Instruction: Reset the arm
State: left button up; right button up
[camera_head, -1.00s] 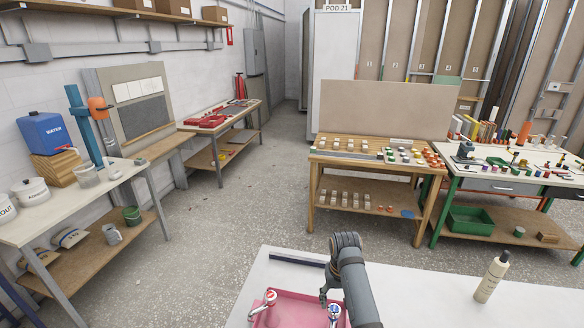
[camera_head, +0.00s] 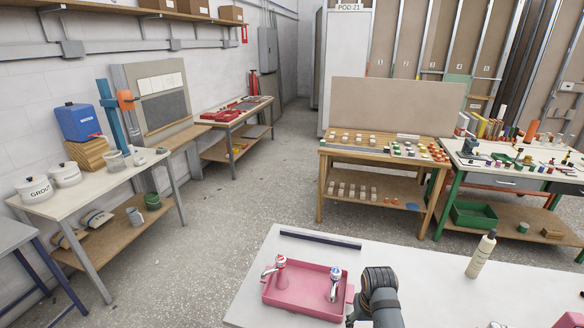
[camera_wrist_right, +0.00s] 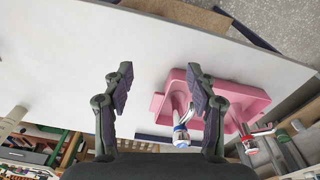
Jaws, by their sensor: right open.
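A pink tray (camera_head: 300,296) lies on the white counter, with two chrome taps standing in it. The red-marked tap (camera_head: 279,267) is at its left and the blue-marked tap (camera_head: 335,283) at its right. My right arm comes in at the bottom of the head view, just right of the tray, and its gripper is mostly cut off. My left gripper is not visible.
A cream bottle (camera_head: 481,254) stands on the white counter (camera_head: 420,262) to the right, with clear surface around it. A dark bar (camera_head: 320,240) lies along the counter's far edge. Wooden and green-legged workbenches stand beyond, across open floor.

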jog(key=s+d+r+n+t, duration=0.1)
jog(key=s+d+r, duration=0.1)
jog(key=s, duration=0.8)
jog(key=s+d+r+n+t, duration=0.1)
jog(key=s+d+r, duration=0.15)
jog(key=s, duration=0.65)
notch_tip(320, 180, down, 34)
jog(key=s+d+b, duration=0.2)
jog(key=d+b, duration=0.1)
jog(key=b, duration=0.4)
pick_arm(q)
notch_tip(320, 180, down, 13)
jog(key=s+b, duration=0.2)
jog(key=b, duration=0.4)
pick_arm(e)
jog(key=s+f+m+g, duration=0.1)
jog(key=s+f+g, duration=0.1)
jog(key=s+f, duration=1.7)
notch_tip(320, 180, down, 3)
jog(key=shift+d+f+h, duration=0.2)
jog(key=shift+d+h, duration=0.1)
jog(key=shift+d, duration=0.05)
